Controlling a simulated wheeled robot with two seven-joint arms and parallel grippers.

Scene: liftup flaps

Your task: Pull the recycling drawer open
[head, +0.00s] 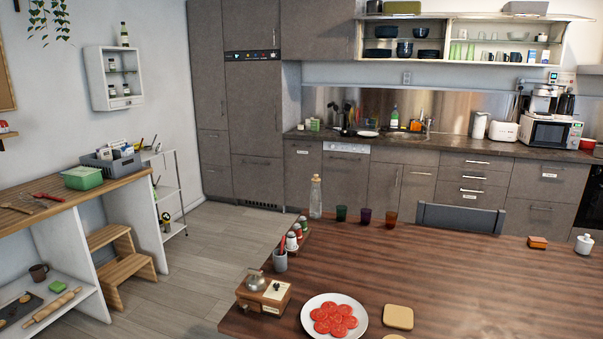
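Grey-brown kitchen fronts run under the dark counter (450,149) along the back wall. Several carry small pale labels too small to read, so I cannot tell which one is the recycling drawer. Labelled fronts include the one at the left end (303,175), the wide top drawer at the right (540,172) and the lower drawer (470,199) of the middle stack. These fronts appear closed, flush with their neighbours. The table hides the lower parts of those at the right. Neither of my grippers is in view.
A wooden table (450,270) with a tomato plate (334,316), bottle and cups fills the front right. A grey chair (461,218) stands behind it, before the drawers. Open floor (205,250) lies left of the table. A wooden step stool (125,265) stands by the left shelf.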

